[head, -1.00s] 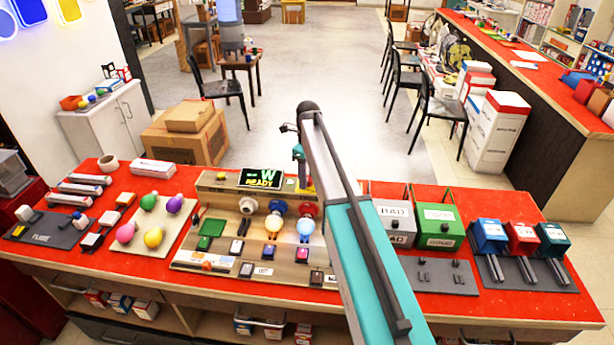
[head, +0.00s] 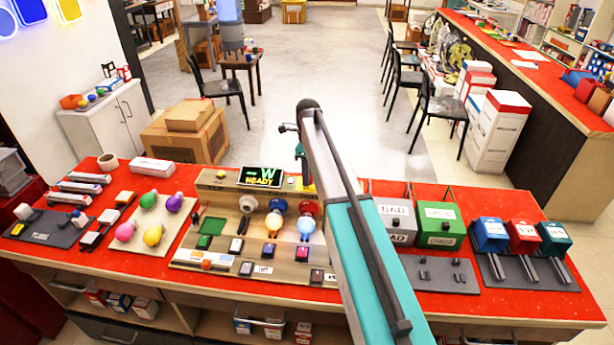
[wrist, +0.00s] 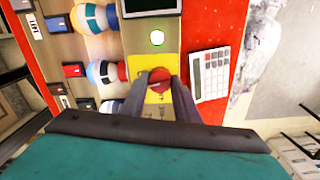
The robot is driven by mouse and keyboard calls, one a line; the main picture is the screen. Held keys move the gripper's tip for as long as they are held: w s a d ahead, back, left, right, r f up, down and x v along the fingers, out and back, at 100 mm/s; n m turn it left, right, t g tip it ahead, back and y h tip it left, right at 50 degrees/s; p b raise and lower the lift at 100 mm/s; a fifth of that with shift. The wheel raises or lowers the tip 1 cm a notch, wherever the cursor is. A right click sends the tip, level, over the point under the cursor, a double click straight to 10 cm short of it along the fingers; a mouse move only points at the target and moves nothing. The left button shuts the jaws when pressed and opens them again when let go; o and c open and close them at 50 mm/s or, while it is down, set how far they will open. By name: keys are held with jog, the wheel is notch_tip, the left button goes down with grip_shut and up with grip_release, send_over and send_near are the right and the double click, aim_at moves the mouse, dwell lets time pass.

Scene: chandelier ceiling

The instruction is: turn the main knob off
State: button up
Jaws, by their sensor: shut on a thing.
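The main knob (wrist: 160,80) is a round red knob on a yellow plate (wrist: 152,99) in the wrist view. My gripper (wrist: 162,84) is over the plate with its two dark fingers on either side of the knob, closed on it. A small round light (wrist: 157,38) glows whitish green above the knob in that view. In the head view my arm hides the knob and my fingertips. The display (head: 261,177) on the wooden panel (head: 188,252) shows a green W and the word READY.
Lit bulbs in blue and red sockets stand beside the knob, one of them at the wrist view's left (wrist: 103,72). A white calculator-like keypad (wrist: 210,74) lies to the right. Bad (head: 394,222) and good (head: 440,226) bins stand right of my arm.

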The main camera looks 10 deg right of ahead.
jog(key=n+b, duration=0.1)
jog(key=n, duration=0.3)
jog(key=shift+w, duration=0.1)
jog(key=n+b, duration=0.1)
jog(key=n, duration=0.7)
jog(key=shift+r+b, duration=0.1)
jog(key=shift+b, duration=0.3)
jog(key=shift+w+n, duration=0.1)
jog(key=shift+n, duration=1.7)
jog(key=shift+c, duration=0.2)
jog(key=shift+o, duration=0.2)
jog(key=o, duration=1)
